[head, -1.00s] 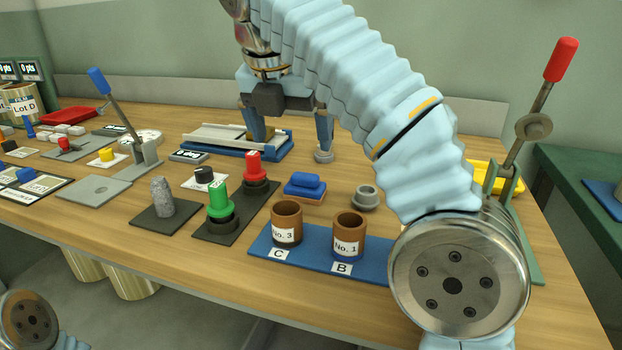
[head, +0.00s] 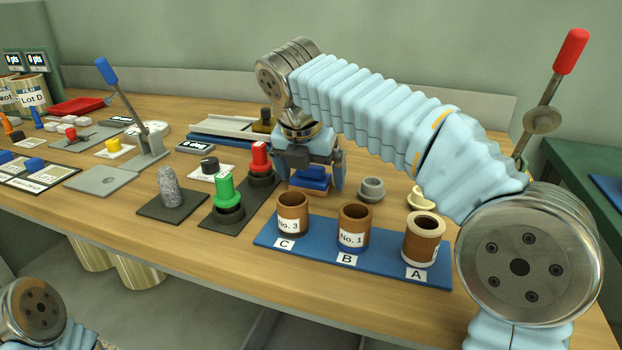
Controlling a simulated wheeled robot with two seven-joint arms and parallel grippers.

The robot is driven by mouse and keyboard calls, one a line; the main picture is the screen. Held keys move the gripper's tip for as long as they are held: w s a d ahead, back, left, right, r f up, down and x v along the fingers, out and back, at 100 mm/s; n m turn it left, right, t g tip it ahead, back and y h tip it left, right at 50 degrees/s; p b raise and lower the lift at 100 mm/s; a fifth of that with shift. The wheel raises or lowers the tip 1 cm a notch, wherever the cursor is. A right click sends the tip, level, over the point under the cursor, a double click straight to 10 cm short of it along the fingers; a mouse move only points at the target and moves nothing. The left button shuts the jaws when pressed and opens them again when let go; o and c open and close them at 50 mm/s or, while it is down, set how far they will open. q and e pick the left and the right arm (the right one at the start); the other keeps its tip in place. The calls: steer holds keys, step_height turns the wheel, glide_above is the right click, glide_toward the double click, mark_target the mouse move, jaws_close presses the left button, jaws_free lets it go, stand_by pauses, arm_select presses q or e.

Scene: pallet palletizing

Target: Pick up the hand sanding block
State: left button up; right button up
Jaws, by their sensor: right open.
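The hand sanding block (head: 309,186), with a blue grip on an orange-brown base, lies on the wooden table behind the cup marked No. 3. My right gripper (head: 311,180) is above it, pointing down and open. Its fingers show to the left and right of the block, and the block appears between them. I cannot tell whether either finger touches it. The gripper body hides part of the table behind. My left gripper is out of view.
A blue mat (head: 310,257) with several brown cups stands in front of the block. A green knob (head: 225,189) and a red knob (head: 260,157) stand to its left. A grey cup (head: 371,189) is close on the right. A red-handled lever (head: 556,82) stands at the far right.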

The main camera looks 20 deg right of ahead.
steer(key=c, duration=1.1)
steer(key=shift+r, duration=0.1)
steer(key=shift+r, duration=0.2)
step_height(320, 180, up, 2)
steer(key=shift+r, duration=0.15)
steer(key=s+r, duration=0.3)
steer(key=s, duration=0.1)
steer(key=s+r, duration=0.3)
steer(key=s, duration=0.2)
steer(key=s+a+r, duration=0.1)
steer(key=s+r, duration=0.3)
steer(key=s, duration=0.1)
steer(key=shift+r, duration=0.1)
